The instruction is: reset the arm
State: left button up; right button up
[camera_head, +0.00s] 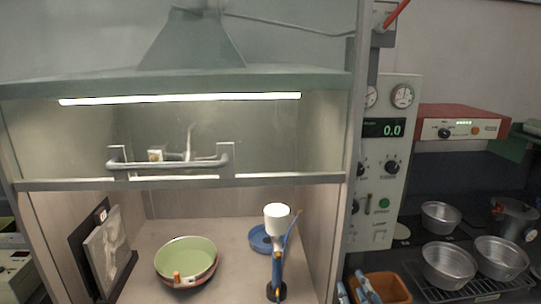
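My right gripper (352,281) shows at the bottom edge, right of centre, as two blue-grey fingers pointing up. The fingers stand apart with nothing visible between them, so it looks open. It is beside the orange-brown bin (392,287), in front of the cabinet's right side. The rest of the arm is below the picture. My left gripper is not in view. A pan (187,250) with a pale green inside and a reddish outside sits on the cabinet floor, its orange handle towards me. The pan looks empty and no gripper touches it.
A framed panel (108,250) leans at left. Metal pots (447,266) stand at right on a dark counter and rack. The hood's sash bar (180,184) crosses above the opening.

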jog(key=s+d+f+m+g+h, duration=0.1)
jog(key=s+d+f+g, duration=0.2)
jog(key=s+f+g, duration=0.75)
jog(key=s+a+f+n+g+y, duration=0.1)
jog(key=s+f, duration=0.5)
jog(key=s, duration=0.3)
jog(key=s+a+f+g, duration=0.1)
jog(key=s+f+g, duration=0.1)
jog(key=s+f, duration=0.6)
notch_tip(320, 180, down, 26)
jog(key=s+g+b, duration=0.1)
jog(key=s+b, duration=0.1)
jog(key=s, duration=0.1)
jog(key=s+d+f, duration=0.1)
jog(key=s+f, duration=0.7)
jog(key=f, duration=0.1)
jog(key=s+d+f+g, duration=0.1)
jog(key=s+d+f, duration=0.1)
jog(key=s+f, duration=0.7)
jog(key=shift+d+b, duration=0.3)
jog(key=shift+b, duration=0.05)
